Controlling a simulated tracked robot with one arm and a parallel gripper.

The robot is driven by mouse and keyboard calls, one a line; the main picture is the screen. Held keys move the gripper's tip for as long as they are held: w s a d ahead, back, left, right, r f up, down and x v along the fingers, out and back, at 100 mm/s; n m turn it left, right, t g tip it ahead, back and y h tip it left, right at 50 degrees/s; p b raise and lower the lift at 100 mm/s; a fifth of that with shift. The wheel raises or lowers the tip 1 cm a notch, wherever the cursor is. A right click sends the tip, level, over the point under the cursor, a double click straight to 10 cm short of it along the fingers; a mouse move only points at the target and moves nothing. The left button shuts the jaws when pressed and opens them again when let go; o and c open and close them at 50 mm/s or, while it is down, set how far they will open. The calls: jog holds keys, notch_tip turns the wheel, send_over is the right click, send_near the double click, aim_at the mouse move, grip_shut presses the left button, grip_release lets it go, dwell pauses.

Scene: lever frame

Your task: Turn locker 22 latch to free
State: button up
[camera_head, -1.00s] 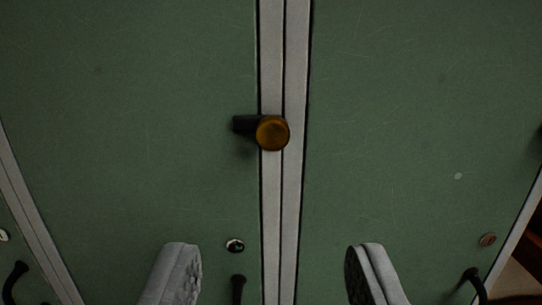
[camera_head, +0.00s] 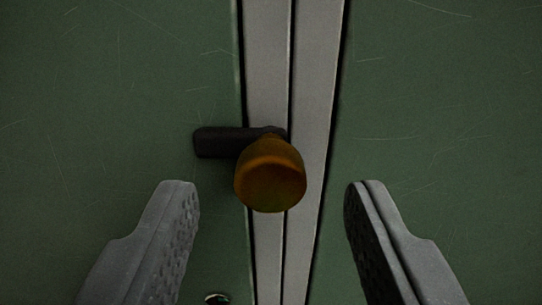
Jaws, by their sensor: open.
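The latch has an orange-brown round knob (camera_head: 270,178) and a dark bar (camera_head: 222,142) that points left from behind it, roughly level. The bar reaches from the grey door strip onto the left green door (camera_head: 110,90). My gripper (camera_head: 272,190) is open, one finger on each side of the knob. Clear gaps show between the knob and both fingers, and neither appears to touch it. How far the fingertips are from the knob in depth I cannot tell. No locker number is readable.
Two grey vertical strips (camera_head: 268,70) run between the left door and the right green door (camera_head: 440,110). A small round lock (camera_head: 217,298) shows at the bottom edge, partly cut off. The door faces around the knob are flat and clear.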

jog(key=shift+w+f, duration=0.1)
jog(key=shift+w, duration=0.65)
jog(key=shift+c, duration=0.4)
jog(key=c, duration=0.9)
